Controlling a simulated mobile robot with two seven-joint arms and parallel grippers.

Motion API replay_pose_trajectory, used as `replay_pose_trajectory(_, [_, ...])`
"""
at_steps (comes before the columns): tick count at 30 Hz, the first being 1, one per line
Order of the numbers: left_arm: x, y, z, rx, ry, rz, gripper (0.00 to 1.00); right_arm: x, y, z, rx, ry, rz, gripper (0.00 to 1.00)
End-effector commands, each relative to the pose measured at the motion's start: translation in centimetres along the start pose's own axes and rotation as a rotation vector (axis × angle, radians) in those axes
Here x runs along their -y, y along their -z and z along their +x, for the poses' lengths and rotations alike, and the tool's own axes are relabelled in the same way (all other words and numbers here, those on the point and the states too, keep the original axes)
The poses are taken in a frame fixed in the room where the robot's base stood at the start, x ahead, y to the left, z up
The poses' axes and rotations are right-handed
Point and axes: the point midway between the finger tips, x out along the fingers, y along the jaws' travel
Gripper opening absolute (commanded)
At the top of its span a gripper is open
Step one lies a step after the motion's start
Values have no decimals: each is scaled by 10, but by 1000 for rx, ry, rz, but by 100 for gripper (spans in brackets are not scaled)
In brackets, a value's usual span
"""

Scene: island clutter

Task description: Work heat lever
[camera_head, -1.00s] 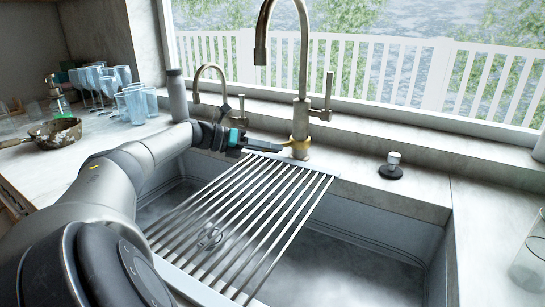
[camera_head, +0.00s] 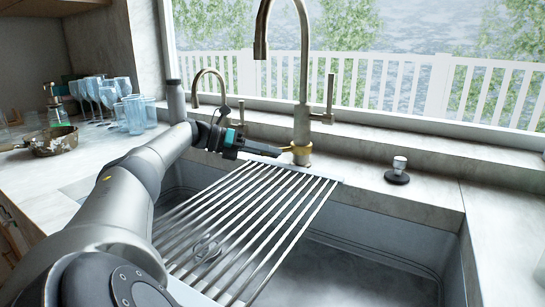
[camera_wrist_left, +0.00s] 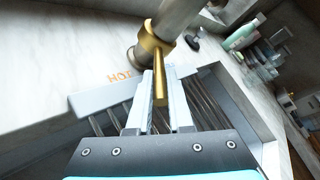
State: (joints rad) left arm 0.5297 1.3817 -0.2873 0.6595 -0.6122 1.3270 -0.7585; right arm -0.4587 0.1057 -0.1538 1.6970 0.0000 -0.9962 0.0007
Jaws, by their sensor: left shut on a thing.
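The heat lever (camera_wrist_left: 161,85) is a small gold rod sticking out of a gold collar around the base of the tall faucet. In the wrist view it lies between the two pale fingers of my left gripper (camera_wrist_left: 160,78), which is shut on it. In the head view the gold collar and lever (camera_head: 299,149) show at the faucet base, with my left gripper (camera_head: 276,152) reaching them from the left. Orange "HOT" lettering (camera_wrist_left: 118,76) is on the counter beside the collar, partly hidden by a finger. My right gripper is not in view.
A slatted drying rack (camera_head: 245,215) spans the sink below my left arm. A smaller faucet (camera_head: 209,72) and a grey bottle (camera_head: 175,100) stand behind the arm. Glasses (camera_head: 133,115) and a pan (camera_head: 53,141) are at left. A round knob (camera_head: 398,171) sits right of the faucet.

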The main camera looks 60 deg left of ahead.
Motion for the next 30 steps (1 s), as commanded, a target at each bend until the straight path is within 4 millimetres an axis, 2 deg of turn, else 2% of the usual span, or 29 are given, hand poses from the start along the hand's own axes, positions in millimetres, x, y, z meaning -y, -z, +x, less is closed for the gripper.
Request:
replay_pose_trajectory(18, [1, -1, -4, -1, 5, 0, 0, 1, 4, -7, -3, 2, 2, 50])
replay_pose_trajectory(19, [0, 0, -4, -1, 4, 0, 22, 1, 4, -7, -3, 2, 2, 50])
replay_pose_trajectory(26, [-1, 1, -3, -3, 2, -1, 48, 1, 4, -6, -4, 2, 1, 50])
replay_pose_trajectory(30, [-1, 1, -3, -4, 1, -2, 48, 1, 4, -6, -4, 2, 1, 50])
